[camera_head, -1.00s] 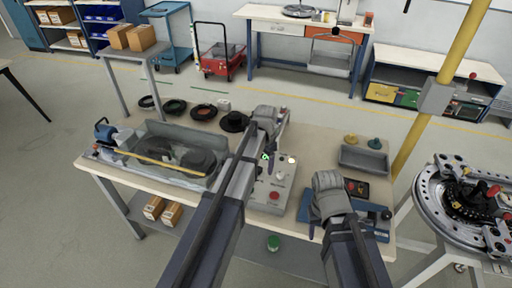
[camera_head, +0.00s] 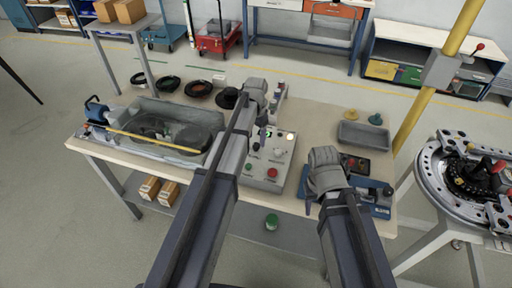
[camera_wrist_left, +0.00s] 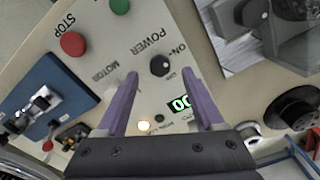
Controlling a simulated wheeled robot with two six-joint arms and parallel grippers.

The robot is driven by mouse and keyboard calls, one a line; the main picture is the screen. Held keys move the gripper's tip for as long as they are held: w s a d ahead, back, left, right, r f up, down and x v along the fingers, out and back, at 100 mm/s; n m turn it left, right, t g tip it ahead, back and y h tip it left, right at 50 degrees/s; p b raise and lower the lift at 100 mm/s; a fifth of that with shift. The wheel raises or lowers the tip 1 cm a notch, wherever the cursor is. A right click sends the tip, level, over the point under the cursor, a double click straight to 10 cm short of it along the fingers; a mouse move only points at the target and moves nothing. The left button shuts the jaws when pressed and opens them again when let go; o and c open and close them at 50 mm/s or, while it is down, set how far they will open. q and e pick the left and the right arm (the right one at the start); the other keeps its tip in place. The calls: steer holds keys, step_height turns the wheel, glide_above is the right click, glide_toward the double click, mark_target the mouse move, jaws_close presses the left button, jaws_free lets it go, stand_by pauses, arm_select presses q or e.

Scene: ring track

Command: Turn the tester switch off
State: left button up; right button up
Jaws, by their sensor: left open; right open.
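The tester (camera_head: 262,184) is a light grey box with a sloped panel on the workbench. Its black POWER knob (camera_wrist_left: 160,65), marked ON and OFF, shows in the left wrist view. That view also shows a lit display (camera_wrist_left: 180,103), a glowing lamp (camera_wrist_left: 144,125), a red STOP button (camera_wrist_left: 73,44) and a green button (camera_wrist_left: 119,5). My left gripper (camera_head: 262,139) is over the panel. In the left wrist view its open purple fingers (camera_wrist_left: 160,74) appear on either side of the knob; contact cannot be told. My right gripper (camera_head: 309,203) is open, right of the tester, its fingers partly hidden.
A clear bin (camera_head: 215,118) with a yellow bar stands left of the tester. A blue fixture (camera_head: 375,205) and a grey tray (camera_head: 364,136) are on the right. Several dark rings lie at the back.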

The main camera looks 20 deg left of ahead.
mark_target(256, 145)
arm_select(q)
step_height(256, 145, down, 3)
steer(key=shift+f+b, duration=0.15)
steer(key=shift+b, duration=1)
jaws_close()
